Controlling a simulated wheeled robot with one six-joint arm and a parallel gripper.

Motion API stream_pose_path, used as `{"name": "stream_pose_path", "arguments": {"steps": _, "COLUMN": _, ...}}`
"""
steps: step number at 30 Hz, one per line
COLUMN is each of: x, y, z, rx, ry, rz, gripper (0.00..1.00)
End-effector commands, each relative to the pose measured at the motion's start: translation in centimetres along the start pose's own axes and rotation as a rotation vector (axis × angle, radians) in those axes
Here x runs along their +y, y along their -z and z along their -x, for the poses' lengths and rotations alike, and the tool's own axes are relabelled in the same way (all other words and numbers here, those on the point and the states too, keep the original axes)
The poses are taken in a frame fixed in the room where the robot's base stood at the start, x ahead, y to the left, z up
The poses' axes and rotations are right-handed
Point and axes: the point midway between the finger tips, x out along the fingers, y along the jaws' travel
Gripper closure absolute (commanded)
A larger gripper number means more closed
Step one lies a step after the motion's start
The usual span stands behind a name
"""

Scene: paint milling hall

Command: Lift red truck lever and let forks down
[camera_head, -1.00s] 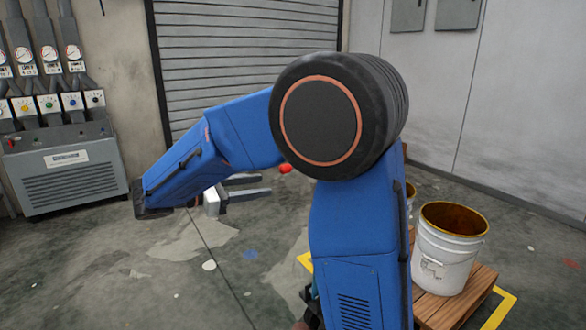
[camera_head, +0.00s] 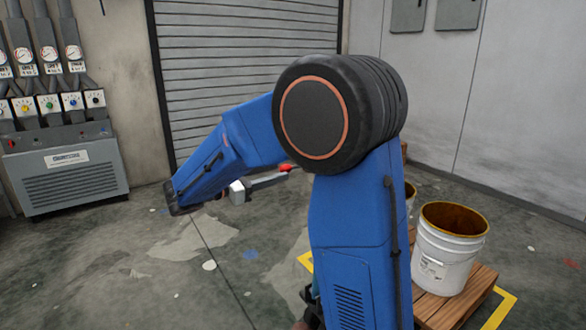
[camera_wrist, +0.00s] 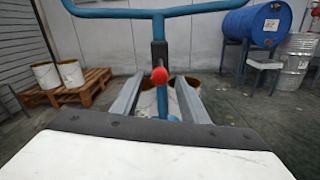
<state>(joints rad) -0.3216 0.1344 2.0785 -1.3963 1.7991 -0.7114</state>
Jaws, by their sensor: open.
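The red lever knob (camera_wrist: 159,75) sits on a dark lever below the blue handlebar (camera_wrist: 160,13) of the truck. My gripper (camera_wrist: 159,82) is open in the wrist view, one grey finger on each side of the knob in the picture. I see no contact between fingers and knob. The forks are not visible, and my arm hides most of the truck in the head view.
White buckets (camera_head: 450,262) stand on a wooden pallet (camera_head: 468,300) at right. In the wrist view a blue drum (camera_wrist: 257,24) lies on a stand, beside a steel drum (camera_wrist: 292,66). A grey control cabinet (camera_head: 66,172) stands at left. The floor between is open.

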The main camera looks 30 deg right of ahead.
Motion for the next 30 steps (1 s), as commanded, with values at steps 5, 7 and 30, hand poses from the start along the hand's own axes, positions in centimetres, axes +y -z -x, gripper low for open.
{"name": "stream_pose_path", "arguments": {"steps": 5, "x": -0.1, "y": 0.0, "z": -3.1, "rx": 0.000, "ry": 0.003, "rz": 0.001, "gripper": 0.60}}
{"name": "stream_pose_path", "arguments": {"steps": 7, "x": -0.1, "y": 0.0, "z": -4.1, "rx": -0.001, "ry": 0.003, "rz": 0.001, "gripper": 0.60}}
{"name": "stream_pose_path", "arguments": {"steps": 30, "x": 0.0, "y": 0.0, "z": -7.0, "rx": 0.000, "ry": -0.001, "rz": 0.001, "gripper": 0.84}}
